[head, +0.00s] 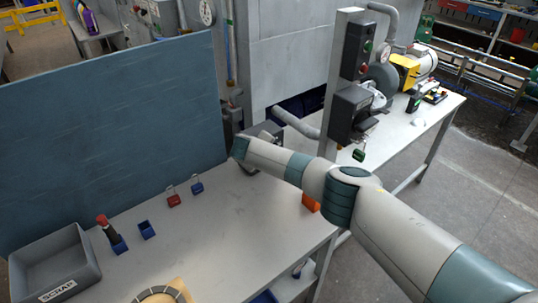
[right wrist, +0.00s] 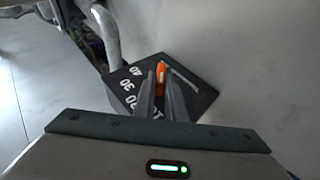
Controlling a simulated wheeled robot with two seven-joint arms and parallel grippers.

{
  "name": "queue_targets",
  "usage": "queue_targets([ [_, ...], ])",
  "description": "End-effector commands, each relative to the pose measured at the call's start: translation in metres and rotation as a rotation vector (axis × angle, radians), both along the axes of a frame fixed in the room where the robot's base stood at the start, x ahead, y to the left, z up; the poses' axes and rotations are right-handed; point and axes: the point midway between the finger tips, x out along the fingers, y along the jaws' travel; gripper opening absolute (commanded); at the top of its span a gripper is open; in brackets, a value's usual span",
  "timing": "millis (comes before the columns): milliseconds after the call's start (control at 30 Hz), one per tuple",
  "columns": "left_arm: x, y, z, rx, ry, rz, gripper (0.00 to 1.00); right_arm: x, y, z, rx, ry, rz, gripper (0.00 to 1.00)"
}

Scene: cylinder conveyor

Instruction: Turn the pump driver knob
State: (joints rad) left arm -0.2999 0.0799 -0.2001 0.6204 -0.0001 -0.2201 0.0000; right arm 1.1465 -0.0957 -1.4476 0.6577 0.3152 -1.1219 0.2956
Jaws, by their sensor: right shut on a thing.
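The pump driver knob (right wrist: 161,78) shows in the right wrist view as an orange pointer on a dark dial plate (right wrist: 204,97). The plate carries white numbers, including 40, 30 and 20, and a white line. My right gripper (right wrist: 161,72) is shut on the knob, one dark finger on each side of it. Part of the plate is hidden behind the fingers. In the head view my right arm reaches to the table's back edge, in front of a dark box (head: 265,131); the fingers and knob cannot be seen there. My left gripper is not in view.
The table (head: 235,225) holds a grey SCRAP bin (head: 52,262), small blue holders (head: 147,230), a red padlock (head: 173,200), a blue padlock (head: 197,187) and an orange block (head: 310,202). A blue-grey panel (head: 110,140) stands behind. A post with dark control boxes (head: 350,112) stands right of the arm's end.

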Motion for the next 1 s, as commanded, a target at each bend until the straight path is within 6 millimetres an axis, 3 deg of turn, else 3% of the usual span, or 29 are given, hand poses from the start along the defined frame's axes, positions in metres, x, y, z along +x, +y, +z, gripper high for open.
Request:
queue_targets([
  [367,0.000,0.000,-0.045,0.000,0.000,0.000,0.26,-0.004,0.004,-0.017,-0.240,-0.171,-0.001,0.00],
  [867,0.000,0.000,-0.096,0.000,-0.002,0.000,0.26,-0.005,0.005,-0.019,-0.470,-0.340,-0.001,0.00],
  [933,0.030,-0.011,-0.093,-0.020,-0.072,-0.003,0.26,-0.005,0.005,-0.018,-0.488,-0.351,-0.002,0.00],
  [1000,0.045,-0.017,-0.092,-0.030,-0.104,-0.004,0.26,-0.005,0.005,-0.018,-0.502,-0.362,-0.002,0.00],
])
